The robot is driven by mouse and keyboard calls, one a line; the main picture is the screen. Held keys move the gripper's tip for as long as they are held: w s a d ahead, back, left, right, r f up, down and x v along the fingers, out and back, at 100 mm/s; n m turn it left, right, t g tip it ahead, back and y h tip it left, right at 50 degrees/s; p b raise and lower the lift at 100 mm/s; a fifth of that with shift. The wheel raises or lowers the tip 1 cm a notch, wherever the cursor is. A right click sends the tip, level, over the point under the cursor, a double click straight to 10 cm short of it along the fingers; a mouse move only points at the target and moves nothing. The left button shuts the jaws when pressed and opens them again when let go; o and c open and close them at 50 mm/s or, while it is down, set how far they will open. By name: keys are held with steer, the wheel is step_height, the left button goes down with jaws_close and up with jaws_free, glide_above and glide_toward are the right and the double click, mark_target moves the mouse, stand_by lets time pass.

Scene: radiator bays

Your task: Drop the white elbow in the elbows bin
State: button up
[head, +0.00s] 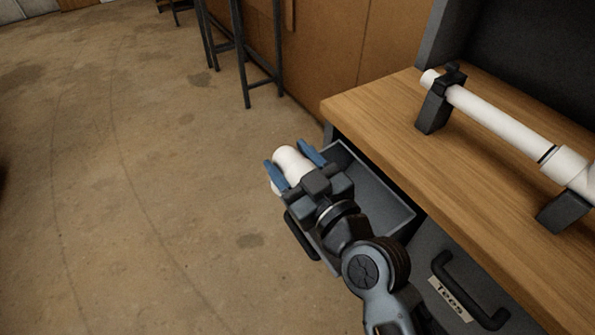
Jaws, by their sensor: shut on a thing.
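My gripper (295,162) is shut on the white elbow (291,164), with a blue finger on each side of it. It holds the elbow up over an open grey drawer or bin (377,192) under the bench. The hand and arm cover part of the drawer, and I see no label on its front. The visible part of its floor looks empty. I cannot tell how high the elbow is above the drawer's rim.
A wooden bench top (400,145) carries a white pipe (500,122) on dark clamps. A closed drawer front labelled "Tees" (450,299) with a black handle is at the lower right. Dark metal legs (243,60) stand at the back. The concrete floor at left is clear.

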steer(key=f+b, duration=0.2)
steer(key=w+f+b, duration=0.1)
steer(key=f+b, duration=0.1)
steer(key=f, duration=0.1)
steer(key=shift+d, duration=0.15)
steer(key=w+d+f+b, duration=0.4)
steer(key=d+f+b, duration=0.2)
steer(key=f+b, duration=0.3)
steer(key=shift+w+d+b, duration=0.25)
steer(key=shift+b, duration=0.45)
steer(key=o, duration=1.2)
